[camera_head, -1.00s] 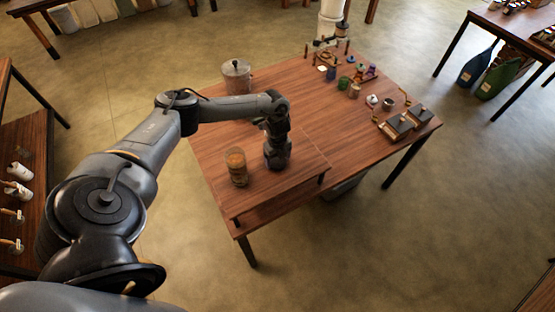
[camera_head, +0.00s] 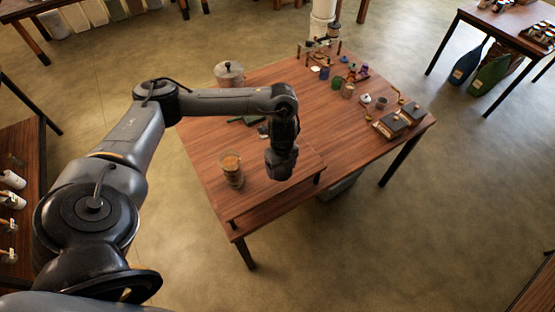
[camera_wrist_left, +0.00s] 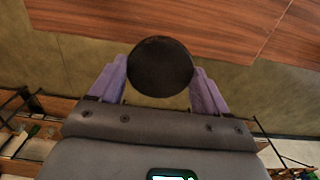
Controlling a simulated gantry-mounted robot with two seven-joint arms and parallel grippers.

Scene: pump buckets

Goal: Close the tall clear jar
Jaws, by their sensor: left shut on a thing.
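The tall clear jar (camera_head: 231,170) stands upright on the table in the head view, with orange-brown contents. Its mouth is too small to make out. My left gripper (camera_head: 281,168) is to the right of the jar, apart from it; its fingertips are hidden in that view. In the left wrist view my left gripper (camera_wrist_left: 160,80) has its two purple fingers shut on a dark round lid (camera_wrist_left: 160,66), seen face-on. My right gripper is not in view.
The wooden table (camera_head: 205,150) has a grey lidded pot (camera_head: 229,73) at its back left. Small jars and cups (camera_head: 348,88) and dark boxes (camera_head: 393,125) stand on the right part. A dark flat thing (camera_head: 245,121) lies behind my forearm. The front edge is clear.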

